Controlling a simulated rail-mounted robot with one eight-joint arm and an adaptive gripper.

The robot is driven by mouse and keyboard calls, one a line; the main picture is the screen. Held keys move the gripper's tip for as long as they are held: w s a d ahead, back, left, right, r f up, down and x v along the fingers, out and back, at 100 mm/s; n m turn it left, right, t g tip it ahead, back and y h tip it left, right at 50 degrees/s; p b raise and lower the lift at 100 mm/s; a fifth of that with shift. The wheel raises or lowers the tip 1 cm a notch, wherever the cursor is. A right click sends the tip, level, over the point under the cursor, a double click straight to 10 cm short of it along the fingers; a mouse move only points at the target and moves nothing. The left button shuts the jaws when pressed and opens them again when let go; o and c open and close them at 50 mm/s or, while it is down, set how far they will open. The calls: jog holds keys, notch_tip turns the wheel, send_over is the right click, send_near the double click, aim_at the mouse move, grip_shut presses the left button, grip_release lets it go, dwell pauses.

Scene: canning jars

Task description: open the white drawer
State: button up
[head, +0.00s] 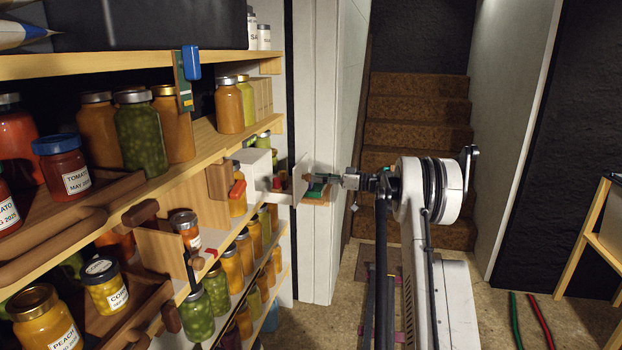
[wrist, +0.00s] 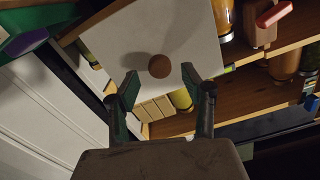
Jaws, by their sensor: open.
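The white drawer (head: 302,178) is at the right end of a middle shelf in the head view. Its front panel stands out from the white housing (head: 252,165), with a low white side wall and small items showing between them, so it appears pulled out. In the wrist view the white front (wrist: 187,35) carries a round brown knob (wrist: 159,66). My gripper (head: 322,184) is just in front of the panel. In the wrist view my gripper (wrist: 161,80) is open, its two fingers spread either side of the knob's line, with no contact visible.
Shelves (head: 215,150) full of jars line the left side. A wooden holder with a red lever (wrist: 273,15) is near the drawer in the wrist view. A white wall post (head: 319,255) stands behind my gripper. Stairs (head: 418,110) are at the back; floor space is right.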

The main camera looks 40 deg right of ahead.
jog(key=v, duration=0.8)
jog(key=shift+s+d, duration=0.2)
jog(key=shift+d, duration=0.05)
